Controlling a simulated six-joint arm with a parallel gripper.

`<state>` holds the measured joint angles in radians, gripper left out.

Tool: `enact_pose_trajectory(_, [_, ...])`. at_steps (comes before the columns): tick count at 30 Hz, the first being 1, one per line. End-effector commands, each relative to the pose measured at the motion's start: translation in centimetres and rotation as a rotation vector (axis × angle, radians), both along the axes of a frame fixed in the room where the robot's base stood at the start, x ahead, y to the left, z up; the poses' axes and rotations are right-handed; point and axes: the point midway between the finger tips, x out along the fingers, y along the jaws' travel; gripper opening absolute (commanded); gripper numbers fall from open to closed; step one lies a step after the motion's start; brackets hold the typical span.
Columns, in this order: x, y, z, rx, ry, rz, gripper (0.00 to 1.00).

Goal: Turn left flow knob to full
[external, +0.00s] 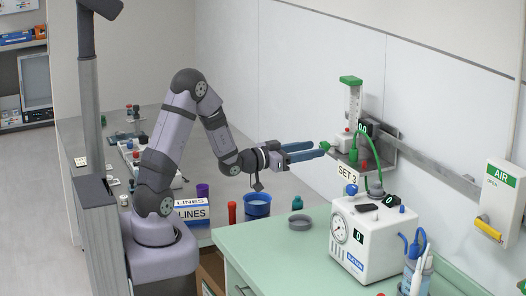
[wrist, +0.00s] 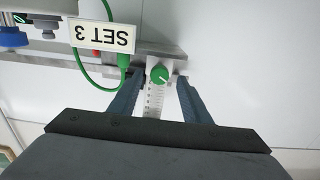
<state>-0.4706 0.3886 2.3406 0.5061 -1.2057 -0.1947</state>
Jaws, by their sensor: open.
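A round green knob (wrist: 159,74) with a white pointer line sits at the base of a clear scaled flow tube (wrist: 154,103) in the wrist view. In the external view the green knob (external: 325,146) is right at my fingertips, below the green-capped flow tube (external: 354,103). My gripper (external: 322,149) is level, pointing right towards the wall unit. Its two blue fingers (wrist: 160,80) are open, one on each side of the knob. I see gaps between the knob and both fingers. I cannot tell how deep the knob sits between them.
A SET 3 label (external: 347,171) hangs under the wall unit, and a green hose (external: 373,154) loops beside it. A white suction box (external: 373,237) stands on the green counter (external: 265,262) below. A blue container (external: 257,205) is under my forearm. A wall rail (external: 440,172) runs right.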

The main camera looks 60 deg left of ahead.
Motion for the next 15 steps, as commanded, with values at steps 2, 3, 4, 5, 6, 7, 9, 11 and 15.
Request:
enact_pose_trajectory(2, [1.1,-0.1,0.2,-0.001,0.001,-0.002,0.44])
enact_pose_trajectory(3, [1.6,-0.1,0.3,0.0,0.001,-0.002,0.44])
enact_pose_trajectory(4, [2.0,-0.1,0.2,0.0,0.002,-0.002,0.44])
enact_pose_trajectory(5, [2.4,-0.1,0.2,0.0,0.001,-0.002,0.44])
enact_pose_trajectory(6, [2.8,-0.1,0.2,-0.001,0.002,-0.002,0.44])
enact_pose_trajectory(7, [3.1,-0.1,0.2,0.0,0.002,-0.002,0.44])
enact_pose_trajectory(9, [3.8,0.0,0.2,0.0,0.002,-0.001,0.44])
enact_pose_trajectory(11, [4.3,0.0,0.2,0.0,0.001,-0.001,0.44])
enact_pose_trajectory(15, [4.9,0.0,0.1,-0.001,0.0,-0.001,0.44])
